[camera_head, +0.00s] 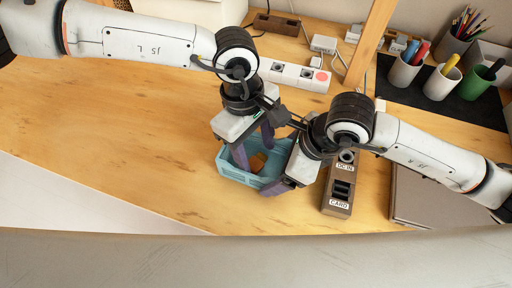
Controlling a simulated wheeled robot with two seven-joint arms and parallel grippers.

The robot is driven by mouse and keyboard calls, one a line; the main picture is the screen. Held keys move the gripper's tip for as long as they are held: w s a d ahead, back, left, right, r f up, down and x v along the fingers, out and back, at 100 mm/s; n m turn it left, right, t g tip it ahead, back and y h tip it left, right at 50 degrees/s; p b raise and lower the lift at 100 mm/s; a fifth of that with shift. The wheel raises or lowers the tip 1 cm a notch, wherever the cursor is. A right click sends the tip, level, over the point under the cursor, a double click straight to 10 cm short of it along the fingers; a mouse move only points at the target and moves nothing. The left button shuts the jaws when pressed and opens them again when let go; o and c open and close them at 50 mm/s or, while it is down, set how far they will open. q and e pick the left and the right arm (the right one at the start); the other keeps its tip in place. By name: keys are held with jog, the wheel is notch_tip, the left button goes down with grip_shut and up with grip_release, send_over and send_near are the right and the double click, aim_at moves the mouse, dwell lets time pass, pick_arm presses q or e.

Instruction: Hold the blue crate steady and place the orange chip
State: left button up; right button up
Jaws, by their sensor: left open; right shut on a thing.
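The light blue crate (237,177) stands on the wooden table near the middle of the view. The orange chip (257,162) shows inside the crate, partly hidden by my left gripper. My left gripper (254,147) is open and points down over the crate, its purple fingers apart near the chip. My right gripper (280,179) is at the crate's right side and shut on the crate wall. The exact contact is partly hidden by the gripper body.
A brown block with slots and labels (339,190) stands right of the crate. A white power strip (293,75) lies behind it. Cups with pens (404,72) stand on a dark mat at the back right. The table's left side is clear.

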jog(key=shift+a+r, duration=0.15)
jog(key=shift+r, duration=0.05)
jog(key=shift+w, duration=0.1)
pick_arm(q)
notch_tip(320, 180, up, 19)
jog(key=w+a, duration=0.1)
jog(key=shift+a, duration=0.25)
dwell(0.5)
pick_arm(e)
jog(key=o, duration=1)
pick_arm(q)
jog(key=shift+f, duration=0.1)
pick_arm(e)
jog(key=v, duration=1.2)
